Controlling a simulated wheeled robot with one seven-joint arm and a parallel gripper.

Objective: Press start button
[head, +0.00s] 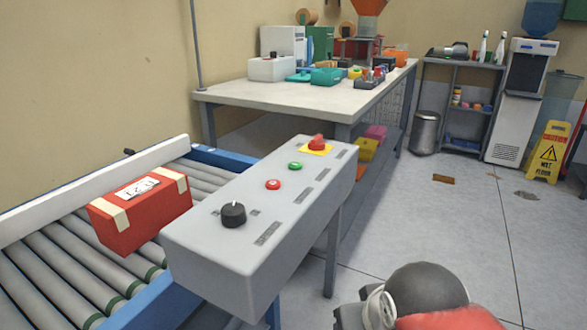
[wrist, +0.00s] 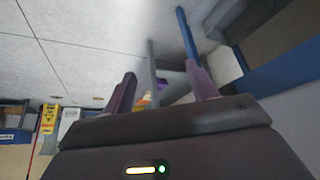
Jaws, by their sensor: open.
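A grey control box (head: 215,262) stands on legs beside the roller conveyor. Its top carries a green button (head: 295,166), a red button (head: 273,184), a black knob (head: 233,214) and a red mushroom button (head: 317,142) on a yellow plate. The button labels are too small to read. My gripper (wrist: 163,84) is open in the wrist view, its two fingers apart with nothing held. My arm shows at the lower right of the head view, apart from the box. The buttons cannot be made out in the wrist view.
A red taped box (head: 140,208) sits on the conveyor (head: 70,268) left of the control box. A cluttered workbench (head: 310,96) stands behind. A yellow wet-floor sign (head: 548,150) stands at the far right. The floor (head: 460,225) right of the box is mostly clear.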

